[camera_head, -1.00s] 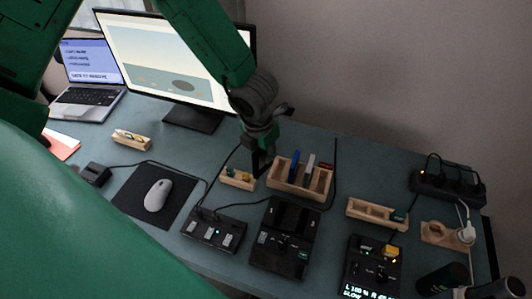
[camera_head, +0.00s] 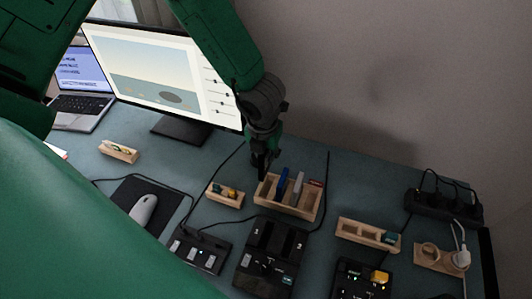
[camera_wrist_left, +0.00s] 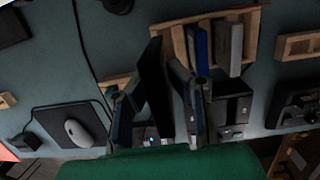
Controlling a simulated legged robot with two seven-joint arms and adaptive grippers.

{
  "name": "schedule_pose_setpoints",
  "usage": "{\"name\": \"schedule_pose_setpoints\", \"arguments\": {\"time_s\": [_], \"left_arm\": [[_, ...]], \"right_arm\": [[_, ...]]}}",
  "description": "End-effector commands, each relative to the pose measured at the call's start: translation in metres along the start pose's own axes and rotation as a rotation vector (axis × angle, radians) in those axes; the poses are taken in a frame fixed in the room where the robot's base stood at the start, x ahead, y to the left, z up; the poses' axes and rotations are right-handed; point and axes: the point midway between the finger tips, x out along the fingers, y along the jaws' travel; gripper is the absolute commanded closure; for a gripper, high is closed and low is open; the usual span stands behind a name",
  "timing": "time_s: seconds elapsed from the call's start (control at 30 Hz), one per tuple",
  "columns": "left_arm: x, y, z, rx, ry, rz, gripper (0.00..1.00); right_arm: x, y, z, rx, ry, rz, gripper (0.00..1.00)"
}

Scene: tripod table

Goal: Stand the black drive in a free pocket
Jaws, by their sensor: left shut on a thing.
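My left gripper (camera_head: 262,168) is shut on the black drive, a thin dark slab (camera_wrist_left: 154,84) seen between the two fingers in the left wrist view. It holds the drive roughly upright at the left end of the wooden rack (camera_head: 264,199), which also shows in the left wrist view (camera_wrist_left: 174,19). I cannot tell whether the drive's lower end is above the rack or inside its left pocket. A blue drive (camera_head: 282,181) and a grey drive (camera_head: 298,186) stand in the rack's middle. My right gripper is not in view.
A small wooden holder (camera_head: 225,202) is left of the rack, another (camera_head: 357,230) to its right. A black two-slot dock (camera_head: 268,258) stands in front. The monitor (camera_head: 160,70) rises behind left. A power strip (camera_head: 443,205) lies far right. Cables run around the rack.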

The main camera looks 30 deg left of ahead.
Motion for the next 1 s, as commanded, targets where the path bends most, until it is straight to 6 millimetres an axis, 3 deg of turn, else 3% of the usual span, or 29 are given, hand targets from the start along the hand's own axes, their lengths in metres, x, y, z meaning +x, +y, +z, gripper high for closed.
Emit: {"name": "schedule_pose_setpoints", "arguments": {"time_s": [0.53,1.0], "left_arm": [[0.049,0.001,-0.008,0.001,0.001,-0.003,1.00],[0.051,-0.003,-0.009,0.002,-0.001,0.001,1.00]], "right_arm": [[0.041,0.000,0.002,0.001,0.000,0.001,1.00],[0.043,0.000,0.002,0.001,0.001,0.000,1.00]]}}
